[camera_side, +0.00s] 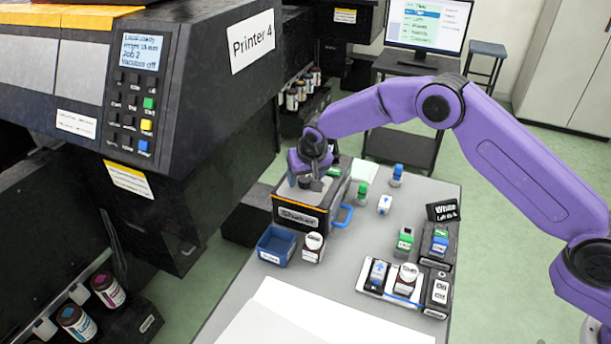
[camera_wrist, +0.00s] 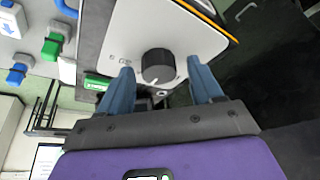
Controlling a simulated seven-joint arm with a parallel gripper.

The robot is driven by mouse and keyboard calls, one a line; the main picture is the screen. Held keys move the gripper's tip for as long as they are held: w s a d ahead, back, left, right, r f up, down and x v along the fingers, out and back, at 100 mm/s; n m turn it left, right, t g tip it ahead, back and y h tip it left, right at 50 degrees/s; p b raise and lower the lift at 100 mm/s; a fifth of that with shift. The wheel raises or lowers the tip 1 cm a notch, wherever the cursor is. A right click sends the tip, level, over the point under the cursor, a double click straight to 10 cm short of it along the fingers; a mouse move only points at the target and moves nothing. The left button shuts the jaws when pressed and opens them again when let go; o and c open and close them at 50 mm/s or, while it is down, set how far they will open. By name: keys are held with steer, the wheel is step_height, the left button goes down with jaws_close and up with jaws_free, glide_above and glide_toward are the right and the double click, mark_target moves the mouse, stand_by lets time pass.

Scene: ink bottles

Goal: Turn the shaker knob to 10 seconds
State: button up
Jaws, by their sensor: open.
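The shaker (camera_side: 302,209) is a box with a pale top and a "Shaker" label, at the far left end of the grey table. Its dark round knob (camera_wrist: 158,66) shows in the wrist view on the pale panel, with a light pointer mark at its lower edge. The dial markings beside it are too small to read. My gripper (camera_wrist: 163,80) is open, with one blue-grey finger on each side of the knob and gaps between. In the side view my gripper (camera_side: 312,178) is over the shaker and hides much of its top.
The printer (camera_side: 215,80) is close on the left.

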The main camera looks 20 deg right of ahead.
steer(key=c, duration=1.1)
steer(key=shift+o, duration=0.2)
steer(key=n+y, duration=0.1)
steer(key=n, duration=0.2)
steer(key=n+y, duration=0.1)
steer(key=n, duration=0.2)
steer(key=shift+d+g, duration=0.2)
steer(key=shift+g, duration=0.1)
steer(key=shift+n+g+y, duration=0.4)
steer(key=shift+n+y, duration=0.05)
steer(key=shift+n, duration=1)
steer(key=shift+n+g+y, duration=0.4)
steer(key=shift+n+y, duration=0.05)
steer(key=shift+n, duration=1)
